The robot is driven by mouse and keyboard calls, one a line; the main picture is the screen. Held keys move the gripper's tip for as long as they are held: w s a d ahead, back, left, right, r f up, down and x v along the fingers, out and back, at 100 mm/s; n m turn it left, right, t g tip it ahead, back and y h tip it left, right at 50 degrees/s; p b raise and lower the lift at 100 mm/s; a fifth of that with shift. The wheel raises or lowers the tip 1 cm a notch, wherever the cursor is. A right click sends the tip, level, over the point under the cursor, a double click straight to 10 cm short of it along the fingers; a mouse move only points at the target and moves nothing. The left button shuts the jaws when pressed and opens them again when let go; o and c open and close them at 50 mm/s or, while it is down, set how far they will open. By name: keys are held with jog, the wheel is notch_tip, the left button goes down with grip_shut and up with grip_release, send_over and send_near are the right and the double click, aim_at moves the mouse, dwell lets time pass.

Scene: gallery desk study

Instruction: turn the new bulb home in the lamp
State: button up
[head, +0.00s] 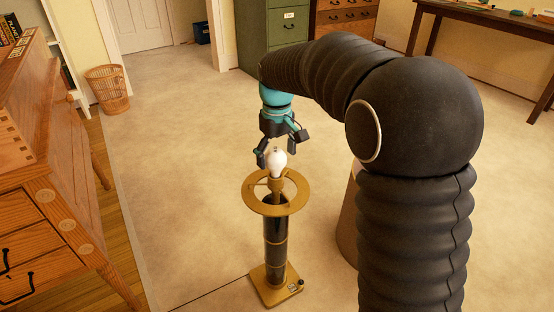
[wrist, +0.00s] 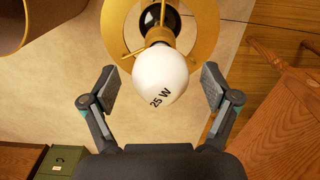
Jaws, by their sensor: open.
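A white bulb (head: 277,162) stands upright in the socket at the top of the lamp (head: 276,240), inside its flat brass ring (head: 253,200). In the wrist view the bulb (wrist: 160,78) is marked "25 W", and the brass ring (wrist: 205,25) lies beyond it. My gripper (head: 280,156) is above the bulb with its fingers apart. In the wrist view my gripper (wrist: 159,90) is open, with one finger on each side of the bulb and a gap on both sides. The bulb's base is mostly hidden in the socket.
A wooden desk (head: 60,190) stands at the left and a wicker basket (head: 107,88) behind it. A green filing cabinet (head: 288,38) is at the back. A dark table (head: 490,18) stands at the far right. The floor around the lamp is mostly clear.

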notch_tip(320, 180, up, 10)
jog(key=shift+r, duration=0.1)
jog(key=shift+w+a+r, duration=0.1)
jog(key=shift+w, duration=0.15)
notch_tip(320, 180, down, 3)
jog(key=shift+w+f+m, duration=0.1)
jog(key=shift+f+m, duration=0.05)
jog(key=shift+m, duration=0.45)
jog(key=s+f, duration=0.1)
jog(key=s+d+f, duration=0.1)
jog(key=shift+s+d+m+t, duration=0.15)
jog(key=shift+s+m+t, duration=0.15)
jog(key=shift+m+t, duration=0.1)
jog(key=s+d+m+t, duration=0.1)
jog(key=s+d, duration=0.4)
jog(key=s, duration=0.3)
jog(key=s+d+f+m+t, duration=0.1)
jog(key=s+d+m+t, duration=0.1)
jog(key=s+d, duration=0.3)
jog(key=s+d+m+t, duration=0.1)
jog(key=s+d, duration=0.4)
jog(key=s, duration=0.7)
jog(key=shift+s+f+m+t, duration=0.15)
jog(key=shift+s+m+t, duration=0.25)
jog(key=shift+m, duration=0.3)
jog(key=shift+d, duration=0.1)
